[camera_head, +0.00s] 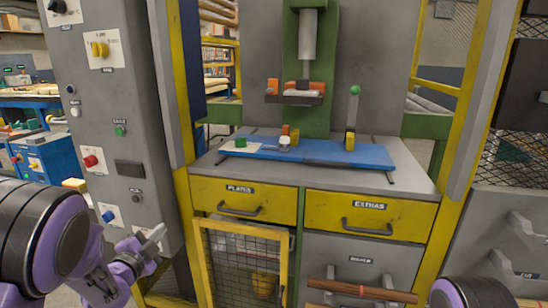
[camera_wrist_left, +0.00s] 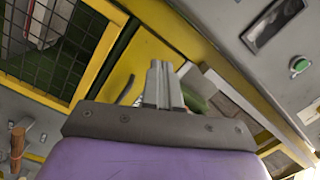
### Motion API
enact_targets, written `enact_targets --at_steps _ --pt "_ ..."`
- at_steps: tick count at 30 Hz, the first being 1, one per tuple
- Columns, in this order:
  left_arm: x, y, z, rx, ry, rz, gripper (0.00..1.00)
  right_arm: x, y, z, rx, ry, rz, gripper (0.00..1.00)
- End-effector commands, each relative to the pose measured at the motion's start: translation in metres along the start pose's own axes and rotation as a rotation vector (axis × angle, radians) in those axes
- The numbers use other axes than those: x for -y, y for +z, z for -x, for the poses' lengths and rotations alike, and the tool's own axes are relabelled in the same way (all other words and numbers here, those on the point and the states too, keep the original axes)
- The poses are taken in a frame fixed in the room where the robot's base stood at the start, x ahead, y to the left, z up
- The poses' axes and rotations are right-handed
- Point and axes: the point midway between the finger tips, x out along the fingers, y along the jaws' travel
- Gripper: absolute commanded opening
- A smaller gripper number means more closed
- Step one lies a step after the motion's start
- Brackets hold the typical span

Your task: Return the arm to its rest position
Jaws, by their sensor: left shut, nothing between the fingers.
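My left gripper (camera_head: 157,233) is low on the left in the head view, in front of the grey control panel (camera_head: 125,160). Its fingers are shut together and empty, as the left wrist view also shows (camera_wrist_left: 158,68). It is clear of the workbench (camera_head: 400,160) and left of the yellow drawer marked PLATES (camera_head: 215,197). Whether it touches the panel cannot be told. My right arm shows only as a rounded black and purple part at the bottom right edge, and its gripper is out of view.
A yellow-framed mesh door (camera_head: 202,262) stands under the bench. A blue board (camera_head: 340,153) with small blocks lies on top, below a green press (camera_head: 312,112). Buttons and knobs, including a red one (camera_head: 90,160), stick out of the panel. A wooden rod (camera_head: 362,291) is at lower right.

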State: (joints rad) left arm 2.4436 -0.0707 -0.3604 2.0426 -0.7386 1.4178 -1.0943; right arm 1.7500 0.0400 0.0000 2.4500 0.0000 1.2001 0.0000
Motion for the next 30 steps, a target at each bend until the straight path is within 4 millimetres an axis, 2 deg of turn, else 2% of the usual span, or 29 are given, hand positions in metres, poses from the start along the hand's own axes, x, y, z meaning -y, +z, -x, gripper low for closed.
enact_targets --at_steps 2,3,5,6,10,12,15,23,24,30 --pt "-0.046 0.027 0.023 0.155 0.023 0.377 0.0 0.0 0.0 -0.001 0.0 0.0 0.0 0.43" --pt "-0.078 0.043 0.041 0.255 0.03 0.566 0.0 0.0 0.0 0.0 0.0 0.0 0.0 0.43" --pt "-0.122 0.062 0.069 0.394 0.033 0.787 0.0 0.0 0.0 0.0 0.0 0.0 0.0 0.43" --pt "-0.15 0.073 0.091 0.489 0.028 0.909 0.0 0.0 0.0 0.0 0.0 0.0 0.0 0.43" --pt "-0.229 0.097 0.17 0.791 -0.007 1.19 0.0 0.0 0.0 0.0 0.0 0.0 0.0 0.43" --pt "-0.26 0.103 0.211 0.931 -0.027 1.27 0.0 0.0 0.0 0.0 0.0 0.0 0.0 0.43" --pt "-0.294 0.106 0.266 1.101 -0.041 1.32 0.0 0.0 0.0 0.0 0.0 0.0 0.0 0.43" --pt "-0.356 0.104 0.39 1.424 0.053 1.261 0.0 0.0 0.0 0.0 0.0 0.0 0.0 0.43" --pt "-0.327 0.09 0.384 1.407 0.048 1.267 0.0 -0.003 -0.011 0.027 0.001 0.001 0.0 0.43" --pt "-0.27 0.061 0.384 1.401 0.048 1.268 0.0 -0.008 -0.036 0.086 0.0 0.0 0.0 0.43"
